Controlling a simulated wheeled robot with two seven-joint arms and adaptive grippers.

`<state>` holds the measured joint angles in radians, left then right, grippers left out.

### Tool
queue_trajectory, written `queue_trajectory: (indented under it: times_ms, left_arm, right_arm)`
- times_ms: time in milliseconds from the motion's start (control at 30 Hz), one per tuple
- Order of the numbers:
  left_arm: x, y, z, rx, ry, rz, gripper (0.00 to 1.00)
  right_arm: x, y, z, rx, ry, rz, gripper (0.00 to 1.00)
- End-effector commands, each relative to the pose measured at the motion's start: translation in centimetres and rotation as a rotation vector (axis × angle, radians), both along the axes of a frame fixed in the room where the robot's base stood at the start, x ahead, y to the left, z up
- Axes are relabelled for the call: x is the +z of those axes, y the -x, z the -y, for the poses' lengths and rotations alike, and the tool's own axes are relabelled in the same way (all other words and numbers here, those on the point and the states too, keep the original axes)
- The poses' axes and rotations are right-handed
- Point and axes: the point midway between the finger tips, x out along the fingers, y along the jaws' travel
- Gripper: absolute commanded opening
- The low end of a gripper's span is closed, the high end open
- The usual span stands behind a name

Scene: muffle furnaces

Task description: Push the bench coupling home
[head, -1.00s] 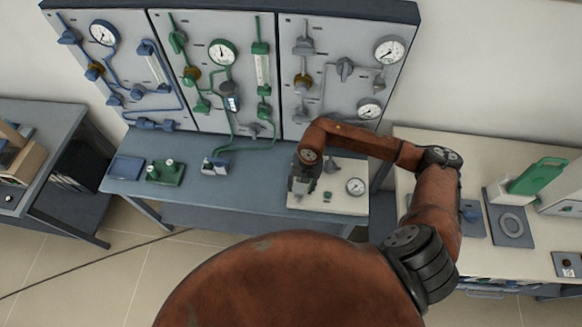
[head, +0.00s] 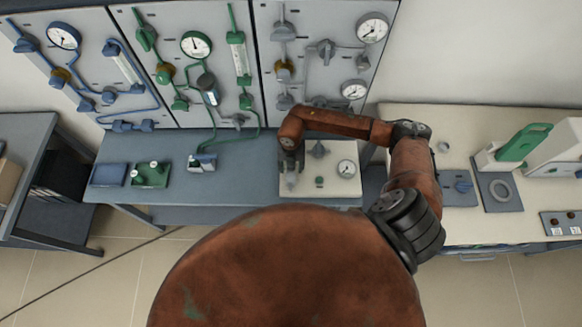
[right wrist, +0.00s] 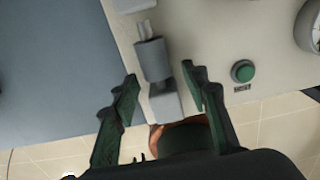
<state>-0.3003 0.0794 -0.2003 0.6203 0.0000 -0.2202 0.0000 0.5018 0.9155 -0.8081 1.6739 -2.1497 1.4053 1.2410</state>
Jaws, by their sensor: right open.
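The bench coupling (right wrist: 153,60) shows in the right wrist view as a grey cylinder with a thin pale stem at its far end and a square grey block (right wrist: 165,103) at its near end. It lies on a cream panel near the panel's left edge. My right gripper (right wrist: 160,85) is open, with one dark green finger on each side of the block and visible gaps to both. In the head view the right gripper (head: 290,165) is small and points down over the panel's left part. Whether the coupling is fully seated cannot be told. My left gripper is not in view.
The cream panel (head: 335,187) also carries a green button (right wrist: 243,71), a gauge (head: 347,169) and a grey knob (head: 318,150). The blue bench (head: 240,180) is clear just left of it. Wall panels with pipes and gauges stand behind.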

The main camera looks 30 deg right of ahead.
Motion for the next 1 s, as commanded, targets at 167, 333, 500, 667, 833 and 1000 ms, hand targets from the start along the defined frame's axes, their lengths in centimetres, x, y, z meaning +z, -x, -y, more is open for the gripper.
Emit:
queue_trajectory:
  times_ms: [167, 333, 500, 667, 833, 1000]
  left_arm:
    - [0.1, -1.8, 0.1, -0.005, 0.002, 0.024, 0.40]
    - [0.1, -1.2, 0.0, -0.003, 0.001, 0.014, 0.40]
    - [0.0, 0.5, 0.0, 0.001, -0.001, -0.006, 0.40]
    - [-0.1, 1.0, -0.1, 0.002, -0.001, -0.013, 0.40]
    - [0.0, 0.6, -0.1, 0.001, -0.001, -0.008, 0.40]
    - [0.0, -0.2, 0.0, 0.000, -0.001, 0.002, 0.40]
  right_arm:
    - [0.0, 0.0, 0.0, 0.000, -0.001, 0.001, 0.41]
    - [0.0, 0.0, 0.0, -0.001, -0.001, 0.001, 0.33]
    - [0.0, 0.0, 0.1, -0.001, -0.001, 0.001, 0.21]
    - [0.0, 0.0, 0.1, -0.002, -0.001, 0.001, 0.10]
    - [0.0, 0.0, 0.1, -0.002, 0.000, 0.001, 0.00]
    - [0.0, 0.0, 0.1, -0.002, 0.000, 0.001, 0.00]
